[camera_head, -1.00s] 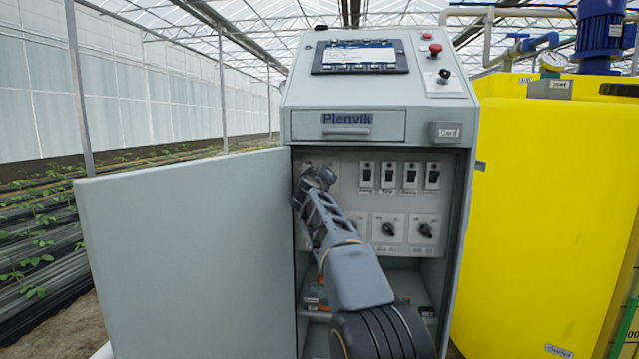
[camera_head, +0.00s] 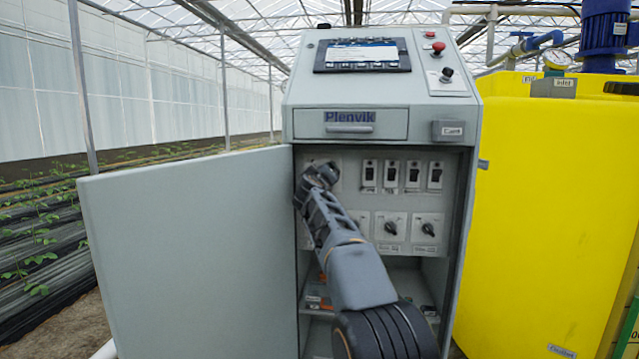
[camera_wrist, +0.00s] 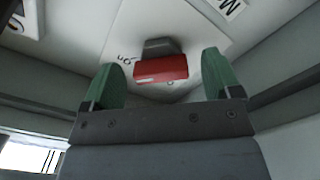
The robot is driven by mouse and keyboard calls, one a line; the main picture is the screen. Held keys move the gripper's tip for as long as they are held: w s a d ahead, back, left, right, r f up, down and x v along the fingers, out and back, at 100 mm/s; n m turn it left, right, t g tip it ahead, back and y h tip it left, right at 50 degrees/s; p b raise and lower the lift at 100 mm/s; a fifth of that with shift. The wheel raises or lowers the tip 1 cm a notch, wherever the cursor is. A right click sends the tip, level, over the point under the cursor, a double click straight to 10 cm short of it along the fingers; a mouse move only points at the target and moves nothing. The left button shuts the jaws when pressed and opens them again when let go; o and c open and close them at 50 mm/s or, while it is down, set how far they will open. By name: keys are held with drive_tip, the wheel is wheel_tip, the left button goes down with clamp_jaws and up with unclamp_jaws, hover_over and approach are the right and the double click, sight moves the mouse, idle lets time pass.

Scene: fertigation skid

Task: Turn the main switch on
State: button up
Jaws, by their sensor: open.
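The main switch shows in the wrist view as a red handle (camera_wrist: 160,69) with a dark grey part behind it, on a white plate (camera_wrist: 122,38). Lettering on the plate, seemingly "on", appears upside down left of the handle. My gripper (camera_wrist: 164,78) is open, with one green fingertip on each side of the red handle and a gap on both sides. In the head view my gripper (camera_head: 316,174) is inside the open cabinet at the upper left of its panel, and my arm hides the switch there.
The grey cabinet door (camera_head: 185,250) stands open to the left. Several breakers (camera_head: 391,174) and rotary knobs (camera_head: 391,228) sit right of my gripper. The cabinet walls are close around it. A drawer (camera_head: 350,123) is above, and a yellow tank (camera_head: 555,210) stands at the right.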

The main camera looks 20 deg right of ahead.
drive_tip(key=b+v, duration=0.1)
drive_tip(key=v, duration=1.2)
drive_tip(key=shift+s, duration=0.2)
drive_tip(key=shift+a, duration=0.1)
